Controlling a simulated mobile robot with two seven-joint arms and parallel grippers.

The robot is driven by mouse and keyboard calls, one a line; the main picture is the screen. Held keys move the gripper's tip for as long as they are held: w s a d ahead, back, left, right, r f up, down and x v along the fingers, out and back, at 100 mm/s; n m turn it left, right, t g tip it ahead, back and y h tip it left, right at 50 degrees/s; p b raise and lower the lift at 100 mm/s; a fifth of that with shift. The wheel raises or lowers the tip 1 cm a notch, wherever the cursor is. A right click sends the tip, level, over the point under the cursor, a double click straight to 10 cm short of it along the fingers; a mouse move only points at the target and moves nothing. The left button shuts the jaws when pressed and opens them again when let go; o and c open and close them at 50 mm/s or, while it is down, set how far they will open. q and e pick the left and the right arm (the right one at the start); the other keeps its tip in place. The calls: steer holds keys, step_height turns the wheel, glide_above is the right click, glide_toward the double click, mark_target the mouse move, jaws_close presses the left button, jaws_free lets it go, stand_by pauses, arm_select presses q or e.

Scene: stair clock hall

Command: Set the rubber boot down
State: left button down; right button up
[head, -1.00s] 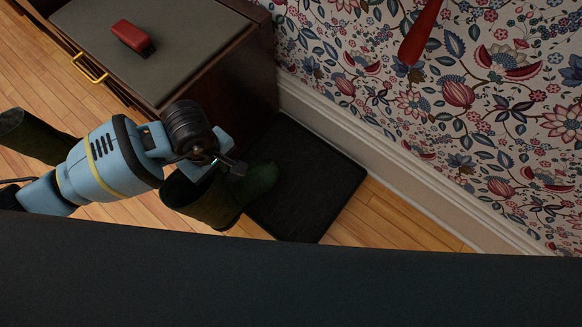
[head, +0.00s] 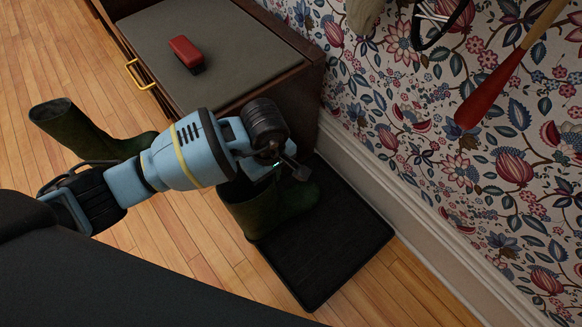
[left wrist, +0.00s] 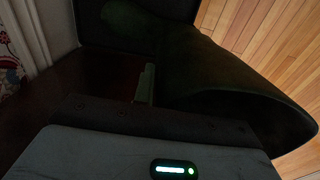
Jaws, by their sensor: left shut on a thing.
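My left gripper (head: 290,170) is shut on the dark green rubber boot (head: 268,212). The boot hangs or stands at the left part of the black mat (head: 335,245), its toe over the mat. I cannot tell whether its sole touches. In the left wrist view the boot (left wrist: 235,75) fills the middle and right, its wide opening toward the lower right, with a finger (left wrist: 146,85) against its edge. A second green boot (head: 75,130) is on the wood floor at left, partly behind my arm. My right gripper is not in view.
A dark wooden bench (head: 245,45) with a grey top and brass handle stands behind; a red brush (head: 187,54) lies on it. The flowered wall and white skirting (head: 400,215) border the mat. The mat's lower right is bare. A red-ended long object (head: 490,95) hangs at the wall.

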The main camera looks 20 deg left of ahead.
arm_select(q)
steer(key=w, duration=0.1)
steer(key=w+d+b, duration=0.1)
steer(key=w, duration=0.1)
steer(key=w+d, duration=0.1)
steer(key=w, duration=0.1)
steer(key=shift+d+f+b, duration=0.15)
steer(key=shift+b, duration=0.25)
steer(key=shift+w, duration=0.1)
steer(key=f, duration=0.1)
steer(key=f+b, duration=0.2)
steer(key=shift+w+d+f, duration=0.15)
steer(key=shift+w+f, duration=0.1)
steer(key=shift+f, duration=0.15)
steer(key=c, duration=1.4)
jaws_free()
steer(key=shift+f, duration=0.1)
steer(key=shift+c, duration=0.2)
